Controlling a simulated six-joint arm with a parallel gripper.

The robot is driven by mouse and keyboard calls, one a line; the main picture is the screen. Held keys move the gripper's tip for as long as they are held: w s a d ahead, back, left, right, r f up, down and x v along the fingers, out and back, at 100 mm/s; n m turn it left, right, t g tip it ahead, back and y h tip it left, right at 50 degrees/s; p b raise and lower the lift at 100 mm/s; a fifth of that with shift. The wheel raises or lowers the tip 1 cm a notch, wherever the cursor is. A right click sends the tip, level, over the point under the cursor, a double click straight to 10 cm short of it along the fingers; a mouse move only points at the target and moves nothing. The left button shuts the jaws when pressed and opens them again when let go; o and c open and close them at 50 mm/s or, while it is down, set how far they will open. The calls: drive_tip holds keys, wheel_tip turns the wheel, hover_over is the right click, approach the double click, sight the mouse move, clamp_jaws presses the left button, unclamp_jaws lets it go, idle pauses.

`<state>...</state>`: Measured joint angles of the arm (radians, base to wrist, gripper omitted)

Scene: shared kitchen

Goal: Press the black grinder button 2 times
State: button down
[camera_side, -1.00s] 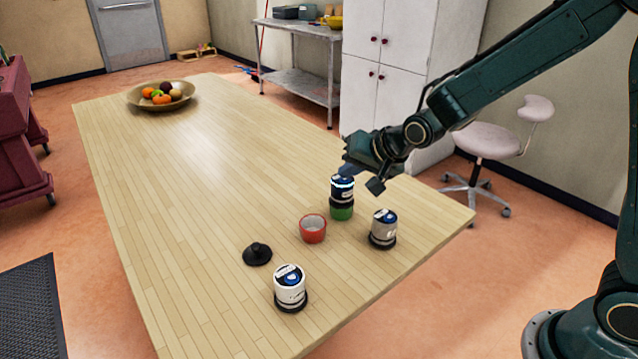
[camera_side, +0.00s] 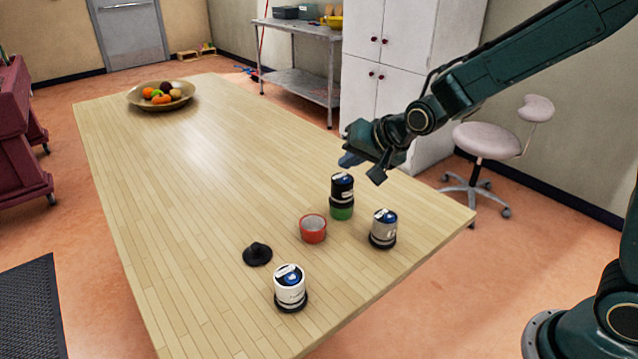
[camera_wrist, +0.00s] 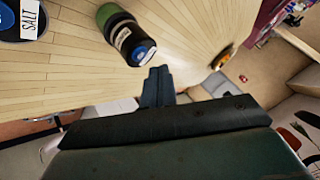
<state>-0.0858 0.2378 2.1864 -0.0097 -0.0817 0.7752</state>
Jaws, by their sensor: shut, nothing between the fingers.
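The black grinder (camera_side: 342,188) stands upright on a green base (camera_side: 341,212) near the table's right edge, with a blue button on its top. It also shows in the wrist view (camera_wrist: 128,38), blue top facing me. My gripper (camera_side: 349,160) is shut and empty, just above the grinder's top and apart from it. Its fingertips also show in the wrist view (camera_wrist: 158,74), beside the blue top. A grey grinder (camera_side: 383,230) and a white grinder (camera_side: 290,290), both with blue tops, stand nearer the front.
A red cup (camera_side: 313,230) and a black lid-like piece (camera_side: 257,255) sit on the wooden table (camera_side: 190,200). In the wrist view a label reading SALT (camera_wrist: 30,18) shows on a neighbouring grinder. A fruit bowl (camera_side: 138,101) is far off; the table's left side is clear.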

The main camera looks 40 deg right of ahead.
wheel_tip(320, 180, up, 6)
drive_tip(key=shift+f, duration=0.25)
idle(0.4)
idle(0.6)
drive_tip(key=n+g, duration=0.2)
drive_tip(key=n, duration=0.2)
approach(349, 183)
drive_tip(key=s+d+f+v, duration=0.1)
drive_tip(key=s+v, duration=0.1)
drive_tip(key=v, duration=1)
drive_tip(key=s+d+f+n+g+h, duration=0.1)
drive_tip(key=s+f+n, duration=0.1)
drive_tip(key=s, duration=1.3)
drive_tip(key=shift+s+d+n+g, duration=0.3)
drive_tip(key=shift+s+d+n, duration=0.05)
drive_tip(key=shift+n, duration=0.55)
